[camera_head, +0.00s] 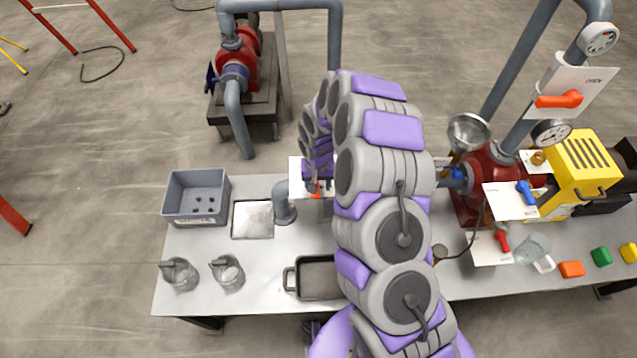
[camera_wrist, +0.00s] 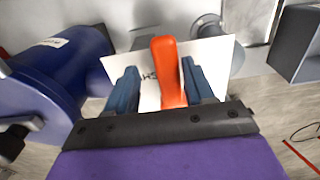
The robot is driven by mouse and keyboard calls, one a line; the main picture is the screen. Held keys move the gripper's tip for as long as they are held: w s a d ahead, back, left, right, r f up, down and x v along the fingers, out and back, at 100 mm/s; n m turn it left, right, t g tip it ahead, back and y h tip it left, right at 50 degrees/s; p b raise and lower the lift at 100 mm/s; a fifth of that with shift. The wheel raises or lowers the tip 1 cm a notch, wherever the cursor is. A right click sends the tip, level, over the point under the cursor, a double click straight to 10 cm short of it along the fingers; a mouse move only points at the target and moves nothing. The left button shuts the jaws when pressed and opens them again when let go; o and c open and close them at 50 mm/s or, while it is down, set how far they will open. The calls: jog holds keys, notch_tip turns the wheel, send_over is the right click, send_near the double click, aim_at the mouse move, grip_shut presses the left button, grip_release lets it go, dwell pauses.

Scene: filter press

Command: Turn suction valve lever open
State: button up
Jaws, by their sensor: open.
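An orange lever (camera_wrist: 168,85) stands upright in the wrist view in front of a white plate (camera_wrist: 216,62) with partly hidden lettering. My gripper (camera_wrist: 157,78) is open, with one blue finger on each side of the lever. Gaps show between the lever and both fingers. In the head view my gripper (camera_head: 317,178) is over the left half of the table, beside a white plate (camera_head: 295,172). A small part of the orange lever (camera_head: 316,192) shows there. My arm hides much of the valve and pipe around it.
At the right are a yellow-and-red pump (camera_head: 575,165), other levers and coloured blocks. A blue pipe body (camera_wrist: 50,75) is close at the gripper's left in the wrist view.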

jog(key=shift+a+f, duration=0.1)
jog(key=shift+a, duration=1)
jog(key=shift+c, duration=0.7)
jog(key=shift+d, duration=0.95)
jog(key=c, duration=0.6)
jog(key=shift+a, duration=0.4)
grip_shut()
jog(key=shift+d, duration=0.1)
